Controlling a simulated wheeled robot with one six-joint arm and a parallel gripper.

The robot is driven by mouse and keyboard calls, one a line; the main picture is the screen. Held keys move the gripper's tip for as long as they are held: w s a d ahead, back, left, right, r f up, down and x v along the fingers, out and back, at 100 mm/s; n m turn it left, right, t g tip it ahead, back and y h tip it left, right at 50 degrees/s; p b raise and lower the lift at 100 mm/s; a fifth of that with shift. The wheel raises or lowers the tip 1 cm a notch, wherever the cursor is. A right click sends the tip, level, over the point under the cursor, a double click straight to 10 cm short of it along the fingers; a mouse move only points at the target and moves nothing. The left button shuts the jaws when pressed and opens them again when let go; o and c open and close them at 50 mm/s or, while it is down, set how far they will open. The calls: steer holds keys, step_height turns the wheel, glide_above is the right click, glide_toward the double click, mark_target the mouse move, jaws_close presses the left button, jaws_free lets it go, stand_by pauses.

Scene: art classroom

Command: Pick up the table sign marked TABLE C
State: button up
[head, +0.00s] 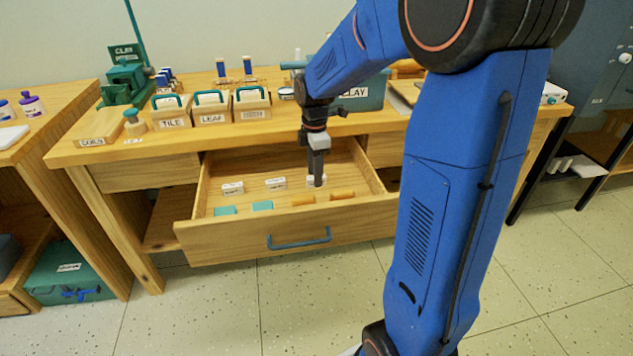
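Three small white labelled blocks stand in a row in the open wooden drawer (285,241): a left one (232,188), a middle one (275,184) and a right one (317,182). Their lettering is too small to read, so I cannot tell which is marked TABLE C. My gripper (317,180) points straight down into the drawer at the right block and covers part of it. The fingers look close together from this side. I cannot tell whether they are open, or whether they touch or grip the block.
Teal blocks (262,205) and orange blocks (303,201) lie near the drawer's front. The drawer's walls surround my gripper. The tabletop above holds wooden boxes marked TILE (172,122) and LEAF (212,118), and a teal CLAY bin (366,93). The floor (205,310) in front is clear.

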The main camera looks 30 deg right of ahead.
steer(key=shift+f, duration=0.6)
jaws_close()
